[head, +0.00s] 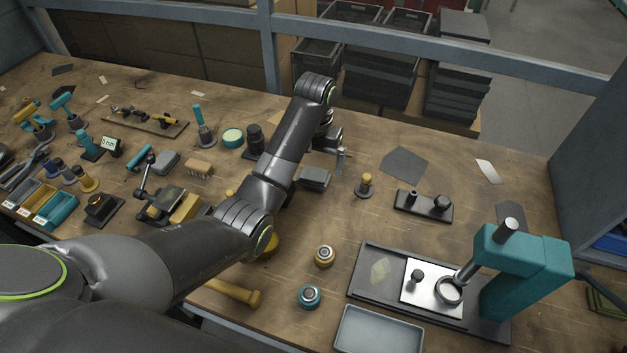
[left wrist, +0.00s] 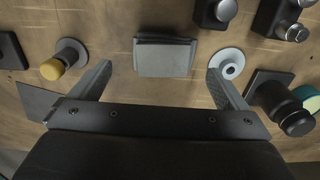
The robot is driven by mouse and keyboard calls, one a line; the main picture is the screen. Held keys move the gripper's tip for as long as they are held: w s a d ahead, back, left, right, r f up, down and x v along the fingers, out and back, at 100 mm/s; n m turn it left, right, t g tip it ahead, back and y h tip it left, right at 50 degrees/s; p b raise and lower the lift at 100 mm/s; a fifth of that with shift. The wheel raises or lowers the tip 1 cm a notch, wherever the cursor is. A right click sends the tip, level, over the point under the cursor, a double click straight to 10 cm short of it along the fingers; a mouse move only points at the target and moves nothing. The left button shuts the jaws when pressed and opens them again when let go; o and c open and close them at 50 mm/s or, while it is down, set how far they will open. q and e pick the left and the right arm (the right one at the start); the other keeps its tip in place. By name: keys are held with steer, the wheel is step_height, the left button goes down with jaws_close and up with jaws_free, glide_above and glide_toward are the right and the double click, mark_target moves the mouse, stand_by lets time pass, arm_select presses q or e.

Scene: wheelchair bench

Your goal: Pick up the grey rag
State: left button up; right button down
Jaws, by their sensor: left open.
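The grey rag (head: 314,179) is a small folded grey pad lying flat on the wooden bench, right of my left forearm in the head view. In the left wrist view the rag (left wrist: 165,55) lies ahead of the fingertips, between their lines, with free wood on both sides. My left gripper (head: 338,154) points down at the bench beyond the rag in the head view. In the left wrist view the left gripper (left wrist: 160,78) has its fingers wide apart with nothing between them. Its height above the bench is hard to tell. My right gripper does not show.
A yellow-topped knob (left wrist: 54,68) stands left of the rag in the left wrist view, and a pale ring (left wrist: 229,62) lies close to its right. A black cylinder (left wrist: 296,122) is near the right finger. A teal press (head: 525,270) stands at the right of the bench.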

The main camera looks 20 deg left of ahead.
mark_target(313, 174)
arm_select(q)
steer(key=f, duration=0.2)
steer(key=f+b, duration=0.1)
steer(key=shift+a+f, duration=0.25)
steer(key=shift+f, duration=0.3)
steer(key=c, duration=1.1)
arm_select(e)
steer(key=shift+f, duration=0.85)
